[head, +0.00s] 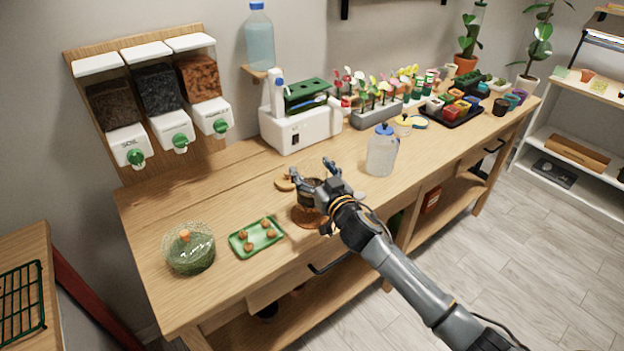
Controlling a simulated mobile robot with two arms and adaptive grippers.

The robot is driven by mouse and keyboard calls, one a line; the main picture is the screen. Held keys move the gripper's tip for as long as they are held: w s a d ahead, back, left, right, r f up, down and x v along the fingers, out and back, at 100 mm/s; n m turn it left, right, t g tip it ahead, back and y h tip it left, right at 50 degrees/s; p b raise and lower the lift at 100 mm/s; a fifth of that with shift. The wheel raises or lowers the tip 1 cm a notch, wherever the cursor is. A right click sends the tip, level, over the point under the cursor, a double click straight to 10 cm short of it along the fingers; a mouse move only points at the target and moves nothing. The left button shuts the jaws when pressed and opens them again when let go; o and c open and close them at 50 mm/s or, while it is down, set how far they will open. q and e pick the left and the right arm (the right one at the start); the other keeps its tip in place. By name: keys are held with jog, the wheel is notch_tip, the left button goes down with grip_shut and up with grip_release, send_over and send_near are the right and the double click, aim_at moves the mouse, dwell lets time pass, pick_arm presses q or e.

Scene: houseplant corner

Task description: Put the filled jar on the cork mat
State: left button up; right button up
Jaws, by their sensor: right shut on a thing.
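My right gripper (312,178) is over the front middle of the bench, its fingers closed around a small dark-filled jar (311,194). The fingers and wrist hide part of the jar. A round reddish-brown piece (303,217) shows just below the jar and looks like the cork mat. I cannot tell whether the jar touches it. A small tan disc (284,184) lies on the bench behind the gripper, partly hidden. My left gripper is out of view.
A green tray (240,246) with several small brown pieces and a clear bowl (170,252) lie to the left. A blue-capped bottle (381,155) stands close on the right. The white machine (290,134) and potted plants line the back. Bare wood (190,200) lies at the left back.

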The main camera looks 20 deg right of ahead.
aim_at(305, 170)
notch_tip(305, 170, down, 3)
jog(key=shift+r, duration=0.1)
jog(key=shift+f, duration=0.2)
jog(key=o, duration=1.8)
